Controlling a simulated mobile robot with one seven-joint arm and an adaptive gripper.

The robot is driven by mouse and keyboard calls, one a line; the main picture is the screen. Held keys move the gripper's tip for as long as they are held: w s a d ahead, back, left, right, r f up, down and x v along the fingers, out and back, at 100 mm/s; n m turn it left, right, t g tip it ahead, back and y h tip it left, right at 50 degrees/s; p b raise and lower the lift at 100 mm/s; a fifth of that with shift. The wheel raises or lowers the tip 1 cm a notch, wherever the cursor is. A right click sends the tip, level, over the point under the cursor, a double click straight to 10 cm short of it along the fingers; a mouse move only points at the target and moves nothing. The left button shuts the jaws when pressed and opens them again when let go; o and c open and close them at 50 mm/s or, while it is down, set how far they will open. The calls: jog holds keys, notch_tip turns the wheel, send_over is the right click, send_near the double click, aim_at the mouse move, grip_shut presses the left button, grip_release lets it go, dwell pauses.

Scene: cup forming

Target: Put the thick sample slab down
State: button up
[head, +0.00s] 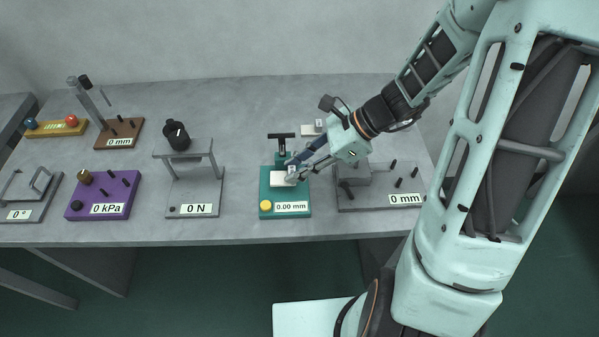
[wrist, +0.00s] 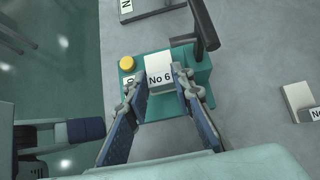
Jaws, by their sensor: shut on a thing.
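A pale slab marked "No 6" (wrist: 158,62) is between the fingertips of my gripper (wrist: 160,82) in the wrist view. My gripper (head: 296,172) is shut on it and reaches in from the right in the head view. The slab (head: 279,179) is over the teal thickness gauge (head: 266,203), whose display reads 0.00 mm. The gauge has a yellow button (wrist: 128,63) and a dark T-handle. I cannot tell whether the slab touches the gauge. My fingers hide part of the slab and the gauge's rear.
A second pale slab (wrist: 298,97) lies on the grey table; it also shows behind my gripper in the head view (head: 308,130). A grey "0 mm" fixture (head: 373,201) stands right of the gauge, and a "0 N" press stand (head: 194,197) stands left.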

notch_tip(320, 180, down, 3)
jog(key=shift+r+b, duration=0.1)
jog(key=shift+b, duration=0.95)
jog(key=shift+r, duration=0.1)
jog(key=o, duration=0.7)
jog(key=shift+o, duration=0.2)
